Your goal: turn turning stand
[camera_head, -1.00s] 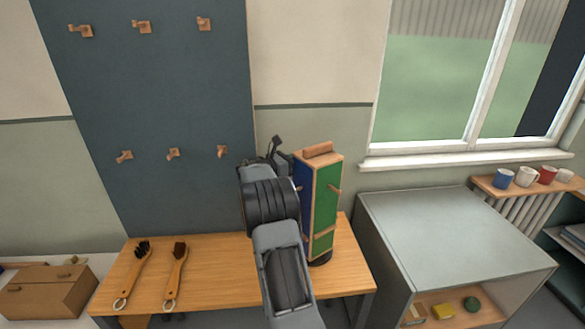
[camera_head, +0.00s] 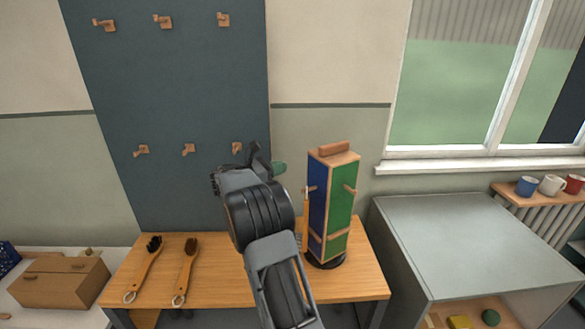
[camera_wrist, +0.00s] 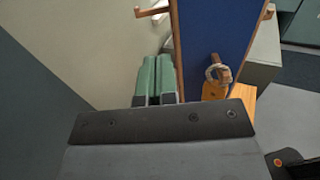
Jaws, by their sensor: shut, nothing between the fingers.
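The turning stand (camera_head: 338,205) is a tall wooden-edged box on a round dark base (camera_head: 326,260). It stands upright at the right end of the wooden table, with a green face to the right and a blue face to the left. Wooden pegs stick out from both faces. My gripper (camera_head: 279,168) is to the left of the stand's upper part, its green fingertips together and empty. In the wrist view the gripper's green fingers (camera_wrist: 156,78) are side by side, left of the blue face (camera_wrist: 215,40). A brush with a ring (camera_wrist: 217,74) hangs from a peg there.
Two brushes (camera_head: 145,268) lie on the left of the table (camera_head: 220,280). A dark pegboard (camera_head: 180,90) with wooden hooks is behind. A grey cabinet (camera_head: 450,240) stands close to the right. A wooden box (camera_head: 60,283) is at the left.

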